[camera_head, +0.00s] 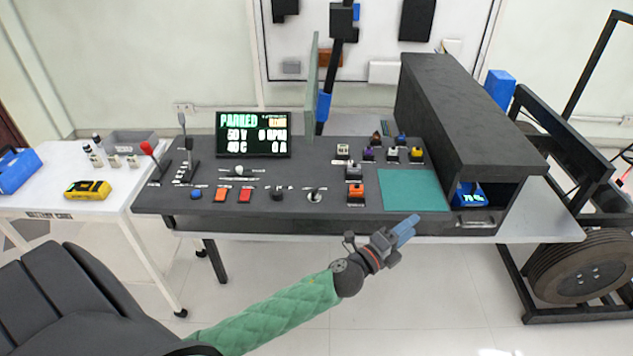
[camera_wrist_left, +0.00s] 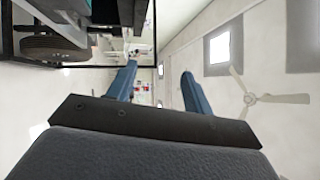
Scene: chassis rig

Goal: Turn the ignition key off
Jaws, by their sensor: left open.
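The console (camera_head: 255,205) carries a row of controls along its front. A small round silver switch (camera_head: 314,196) in that row looks like the ignition key switch, but it is too small to tell how the key is turned. My left gripper (camera_head: 406,229) is in front of the console's front edge, right of the switch and apart from it, pointing up and to the right. In the left wrist view its two blue fingers (camera_wrist_left: 158,80) are spread with nothing between them. The switch does not show in the left wrist view. My right gripper is not in view.
A display (camera_head: 253,134) reads PARKED. Levers (camera_head: 188,150), coloured buttons (camera_head: 245,195) and a black knob (camera_head: 277,193) stand on the console. A teal mat (camera_head: 414,190) and a dark raised housing (camera_head: 465,110) lie to the right. A black seat (camera_head: 75,300) is at lower left.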

